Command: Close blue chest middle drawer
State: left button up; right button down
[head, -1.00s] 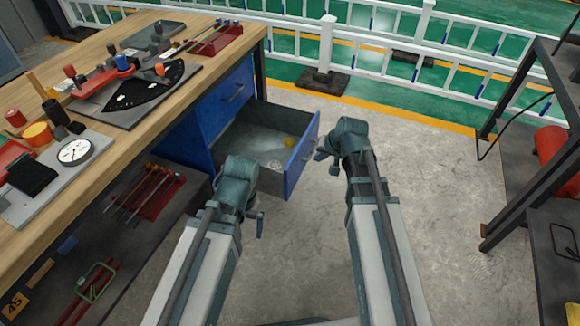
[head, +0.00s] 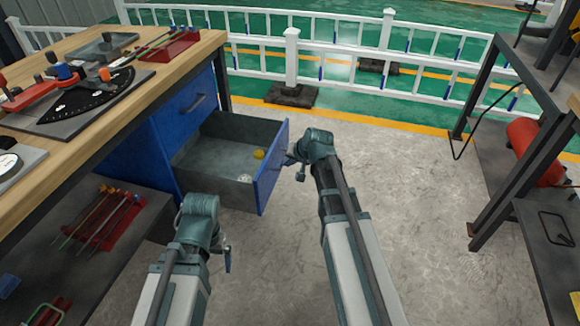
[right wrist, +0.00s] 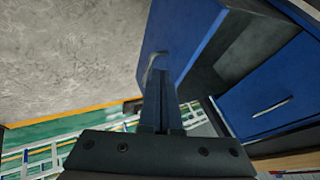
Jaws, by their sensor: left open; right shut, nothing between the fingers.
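The blue chest (head: 150,145) stands under the workbench top. One drawer (head: 272,170) is pulled far out, with a dark grey inside; a small yellow thing and a pale thing lie in it. A closed blue drawer with a handle (head: 197,103) is above it. My right gripper (head: 287,160) is shut and empty at the outer face of the open drawer's front. In the right wrist view its fingers (right wrist: 160,90) point at the drawer's pale handle (right wrist: 153,66); I cannot tell whether they touch. My left gripper (head: 228,258) is open, low in front of the drawer's near side.
The wooden workbench (head: 130,105) carries tools and a red rack (head: 168,47). A lower shelf (head: 50,245) holds another red rack. A white fence (head: 340,65) runs behind. A dark metal rack (head: 500,140) stands at the right. The floor between is clear.

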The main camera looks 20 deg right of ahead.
aim_at(268, 167)
jog(key=shift+w+a+f+b, duration=0.75)
jog(key=shift+w+a+f, duration=0.3)
jog(key=shift+w, duration=0.25)
jog(key=shift+w+a+f+b, duration=0.7)
jog(key=shift+w+a+f, duration=0.25)
jog(key=shift+w+a, duration=0.25)
jog(key=shift+w, duration=0.1)
jog(key=w+a, duration=0.8)
jog(key=a, duration=0.4)
jog(key=w+a, duration=0.8)
jog(key=a, duration=0.4)
jog(key=shift+w, duration=0.2)
jog(key=shift+a, duration=0.1)
